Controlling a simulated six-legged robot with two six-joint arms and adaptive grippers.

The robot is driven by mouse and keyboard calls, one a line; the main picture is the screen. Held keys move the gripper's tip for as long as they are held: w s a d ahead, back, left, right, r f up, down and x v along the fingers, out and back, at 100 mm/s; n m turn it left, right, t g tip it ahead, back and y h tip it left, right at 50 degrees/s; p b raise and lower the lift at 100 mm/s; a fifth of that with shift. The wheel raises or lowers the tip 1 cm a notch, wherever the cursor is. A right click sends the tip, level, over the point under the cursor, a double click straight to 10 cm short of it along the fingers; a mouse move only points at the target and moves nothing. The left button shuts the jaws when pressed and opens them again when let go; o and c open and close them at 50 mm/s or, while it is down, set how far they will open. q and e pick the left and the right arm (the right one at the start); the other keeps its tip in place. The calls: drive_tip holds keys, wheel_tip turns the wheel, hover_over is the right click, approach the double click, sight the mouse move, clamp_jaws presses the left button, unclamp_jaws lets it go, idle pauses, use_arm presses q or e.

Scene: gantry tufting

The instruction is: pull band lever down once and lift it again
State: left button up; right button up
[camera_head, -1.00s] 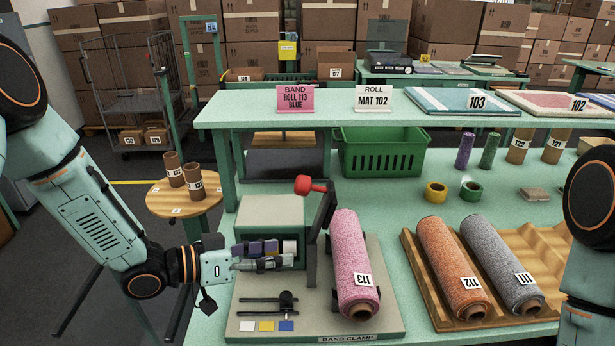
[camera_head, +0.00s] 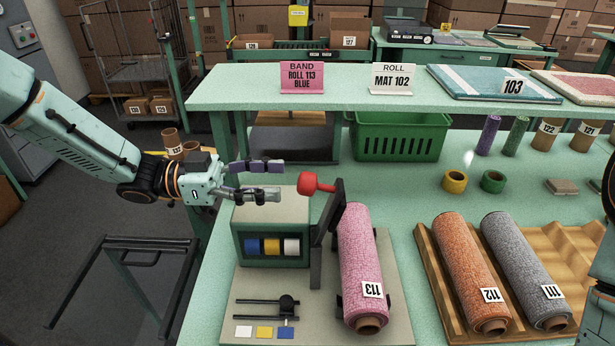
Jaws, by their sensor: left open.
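The band lever (camera_head: 329,211) is a dark arm that ends in a red knob (camera_head: 313,184). It stands raised on the band clamp base (camera_head: 272,335), beside the pink roll 113 (camera_head: 362,262). The band box (camera_head: 275,207) is left of the lever, with blue, yellow and white bands (camera_head: 271,246) showing in its front opening. My left gripper (camera_head: 280,181) is above the box, open and empty, its fingers pointing right toward the red knob with a small gap between. My right gripper is not in view; only part of my right arm shows at the right edge.
A pink sign (camera_head: 302,78) reads band, roll 113, blue, on the upper shelf (camera_head: 230,88). A green basket (camera_head: 401,137) stands behind the clamp. Rolls 112 (camera_head: 460,268) and 111 (camera_head: 520,270) lie in a wooden tray (camera_head: 437,287) to the right.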

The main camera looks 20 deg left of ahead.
sight(298, 184)
use_arm(q)
drive_tip(key=d, duration=0.6)
drive_tip(key=shift+w+r, duration=0.1)
drive_tip(key=shift+r, duration=0.15)
drive_tip(key=shift+w+d+f, duration=0.1)
drive_tip(key=shift+w+d, duration=0.1)
drive_tip(key=shift+w, duration=0.05)
drive_tip(key=shift+w+a+f, duration=0.15)
drive_tip(key=shift+w, duration=0.15)
drive_tip(key=shift+s+r, duration=0.2)
drive_tip(key=shift+s, duration=0.15)
drive_tip(key=shift+d, duration=0.3)
drive_tip(key=c, duration=0.3)
drive_tip(key=shift+w+a+f, duration=0.15)
drive_tip(key=shift+w, duration=0.15)
drive_tip(key=c, duration=0.3)
drive_tip(key=shift+s, duration=0.15)
drive_tip(key=c, duration=0.5)
clamp_jaws()
